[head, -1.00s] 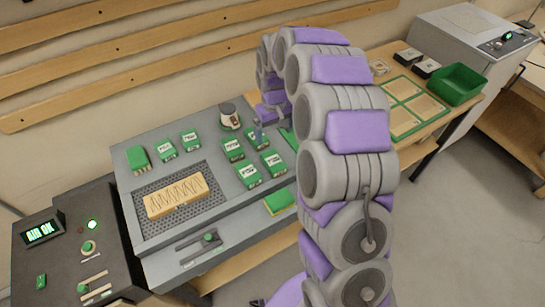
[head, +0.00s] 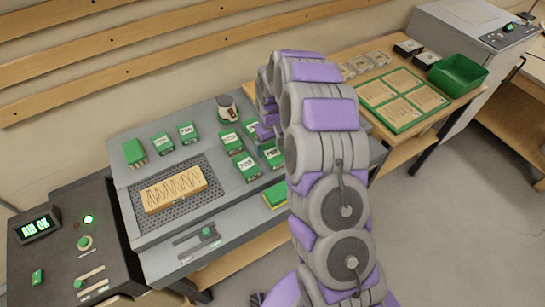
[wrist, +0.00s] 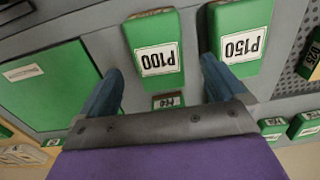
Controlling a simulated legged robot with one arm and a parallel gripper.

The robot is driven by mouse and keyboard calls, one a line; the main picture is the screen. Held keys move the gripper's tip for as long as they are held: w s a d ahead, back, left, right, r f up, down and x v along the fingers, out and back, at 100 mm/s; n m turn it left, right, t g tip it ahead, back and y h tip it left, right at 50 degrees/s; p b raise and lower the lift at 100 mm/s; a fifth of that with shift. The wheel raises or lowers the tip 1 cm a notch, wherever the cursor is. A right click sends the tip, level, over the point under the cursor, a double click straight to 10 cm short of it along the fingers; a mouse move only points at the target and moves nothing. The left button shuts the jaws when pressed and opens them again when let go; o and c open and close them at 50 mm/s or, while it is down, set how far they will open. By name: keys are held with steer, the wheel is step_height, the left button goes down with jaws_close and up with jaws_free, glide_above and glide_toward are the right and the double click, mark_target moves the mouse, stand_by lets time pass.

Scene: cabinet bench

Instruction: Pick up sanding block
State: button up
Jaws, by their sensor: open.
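Several green sanding blocks with white grit labels stand on the grey bench top, such as one at the back (head: 186,132) and one nearer the front (head: 246,166). In the wrist view my gripper (wrist: 160,85) is open and empty. A block labelled P100 (wrist: 155,62) lies ahead, within the gap between the fingers. A block labelled P150 (wrist: 241,45) is partly behind the right finger. Part of another labelled block (wrist: 168,101) shows between the fingers, cut off by my gripper. In the head view my arm hides most of my gripper and the blocks near it.
A wooden piece with a zigzag line (head: 174,190) lies on a perforated mat (head: 213,202). A cup-like container (head: 227,108) stands at the back of the bench. To the right are a green-framed board (head: 375,92) and a green bin (head: 458,75). A control box (head: 40,228) is at the left.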

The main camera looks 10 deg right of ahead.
mark_target(272, 152)
steer(key=shift+f+b, duration=0.55)
steer(key=shift+f, duration=2.15)
steer(key=shift+d, duration=0.1)
steer(key=shift+c, duration=0.3)
steer(key=c, duration=1.1)
steer(key=shift+r, duration=0.1)
step_height(272, 152, up, 4)
steer(key=shift+f+p, duration=0.25)
steer(key=shift+p, duration=0.2)
steer(key=shift+s+r, duration=0.15)
steer(key=shift+s, duration=0.1)
steer(key=s, duration=0.5)
steer(key=s+p, duration=0.1)
steer(key=s, duration=0.4)
steer(key=s+a+r, duration=0.1)
steer(key=s, duration=0.4)
steer(key=shift+s+r+p, duration=0.1)
steer(key=shift+s+p, duration=0.2)
steer(key=shift+p, duration=0.05)
